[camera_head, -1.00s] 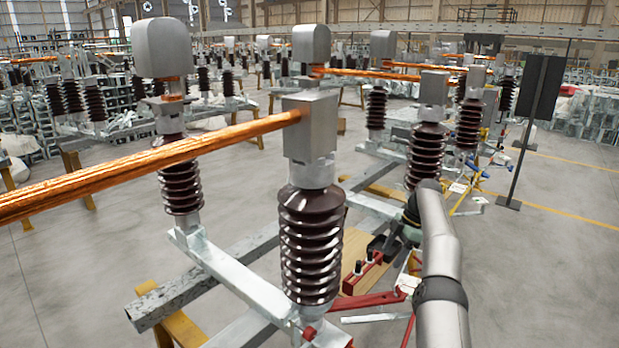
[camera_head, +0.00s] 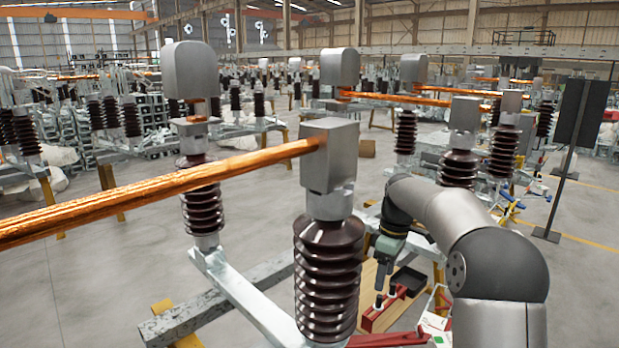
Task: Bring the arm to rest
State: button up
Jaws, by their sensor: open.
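My arm (camera_head: 470,225) rises at the lower right, bends at a dark joint and reaches left and down behind the front insulator's right side. My gripper (camera_head: 384,284) hangs at its end, pointing down, small and dark in the picture. It is open, with nothing seen between its fingers. It is close above or in front of a red tray (camera_head: 378,318) with small dark-topped parts; whether it touches them I cannot tell.
A brown ribbed insulator (camera_head: 328,275) with a grey head block (camera_head: 328,155) stands just left of my gripper. A copper bar (camera_head: 150,195) runs left from it. A black panel on a stand (camera_head: 580,115) is at right. Open floor (camera_head: 90,290) lies at left.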

jog(key=s+a+f+m, duration=0.1)
jog(key=s+m, duration=0.3)
jog(key=s, duration=0.8)
jog(key=s+a+f+m+t, duration=0.1)
jog(key=s+m, duration=0.3)
jog(key=s, duration=0.8)
jog(key=s+a+f+m+t+h+b, duration=0.1)
jog(key=s+f+m, duration=0.2)
jog(key=s, duration=0.9)
jog(key=shift+m, duration=0.5)
jog(key=shift+w, duration=0.1)
